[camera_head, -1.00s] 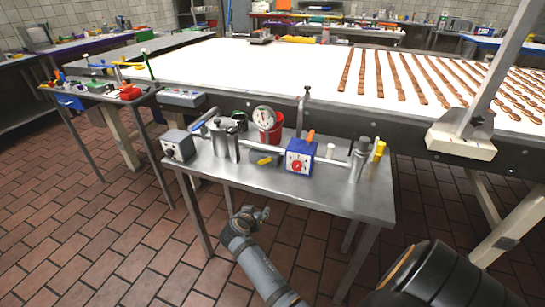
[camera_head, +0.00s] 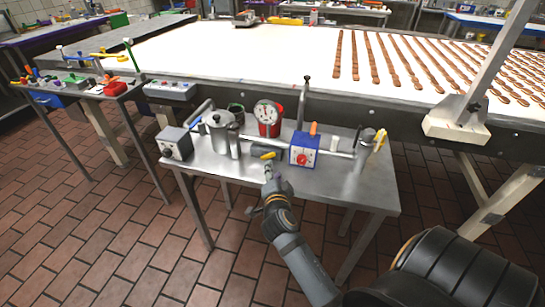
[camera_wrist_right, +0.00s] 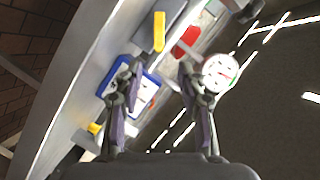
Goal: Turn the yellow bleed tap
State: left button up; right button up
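The yellow bleed tap (camera_head: 267,155) is a small yellow lever on a dark body on the steel side table, between the kettle-like pot and the blue box. My right gripper (camera_head: 268,170) is just in front of it, at the table's front edge. In the right wrist view the tap (camera_wrist_right: 159,31) shows beyond and between the two fingertips of my right gripper (camera_wrist_right: 162,68). The fingers are apart with nothing held. Whether a finger touches the tap cannot be told. My left gripper is not in view.
The steel table (camera_head: 330,180) bears a blue box (camera_head: 303,150) with a red knob, a silver pot (camera_head: 219,132), a round gauge (camera_head: 268,113) and a grey box (camera_head: 175,143). A white conveyor lies behind.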

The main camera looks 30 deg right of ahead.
aim_at(272, 155)
jog(key=p+x, duration=0.1)
jog(key=x, duration=0.9)
jog(key=shift+w+f+p, duration=0.2)
jog(key=shift+w+p, duration=0.05)
jog(key=shift+p, duration=0.05)
jog(key=shift+c, duration=0.3)
grip_shut()
